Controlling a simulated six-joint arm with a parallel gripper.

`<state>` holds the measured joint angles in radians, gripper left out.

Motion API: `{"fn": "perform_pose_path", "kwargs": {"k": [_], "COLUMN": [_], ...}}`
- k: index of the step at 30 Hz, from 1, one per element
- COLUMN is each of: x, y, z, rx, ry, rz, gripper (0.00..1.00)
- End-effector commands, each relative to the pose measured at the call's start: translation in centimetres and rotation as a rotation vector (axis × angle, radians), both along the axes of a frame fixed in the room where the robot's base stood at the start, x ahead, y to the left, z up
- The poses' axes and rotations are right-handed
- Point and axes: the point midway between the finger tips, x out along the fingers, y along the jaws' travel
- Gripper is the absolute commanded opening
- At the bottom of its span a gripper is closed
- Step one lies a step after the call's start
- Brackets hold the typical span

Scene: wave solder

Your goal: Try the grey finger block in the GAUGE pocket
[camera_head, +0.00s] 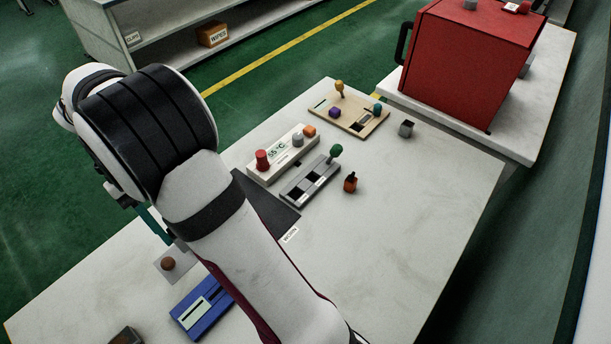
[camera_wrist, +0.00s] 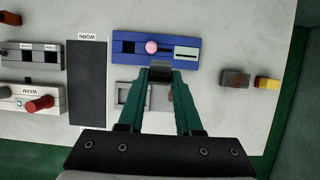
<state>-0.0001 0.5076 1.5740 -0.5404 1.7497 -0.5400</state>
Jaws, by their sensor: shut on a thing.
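My gripper (camera_wrist: 160,76) shows in the wrist view with two green fingers, shut on a small grey block (camera_wrist: 161,68) at the fingertips. The fingers and block overlap the near edge of a blue fixture (camera_wrist: 194,42) that has a pink knob, a dark square opening and a pale labelled part. I cannot tell the block's height above it. The blue fixture also shows in the head view (camera_head: 187,318), where my arm hides part of it and nearly all of the gripper. No GAUGE lettering is readable, so I cannot tell which pocket bears that name.
A pale plate (camera_wrist: 122,94) lies under the fingers. A dark mat (camera_wrist: 87,80) labelled WORN is to the left, beside grey (camera_head: 296,190) and cream (camera_head: 262,177) fixtures. A wooden board (camera_head: 372,124), a red cabinet (camera_head: 465,70) and a dark cube (camera_head: 406,129) stand farther off.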

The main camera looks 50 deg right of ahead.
Motion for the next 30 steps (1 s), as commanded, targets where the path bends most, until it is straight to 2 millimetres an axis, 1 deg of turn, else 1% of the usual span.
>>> {"fn": "perform_pose_path", "kwargs": {"k": [30], "x": [0.0], "y": [0.0], "z": [-2.1], "rx": [0.0], "ry": [0.001], "rz": [-0.001], "gripper": [0.0]}}
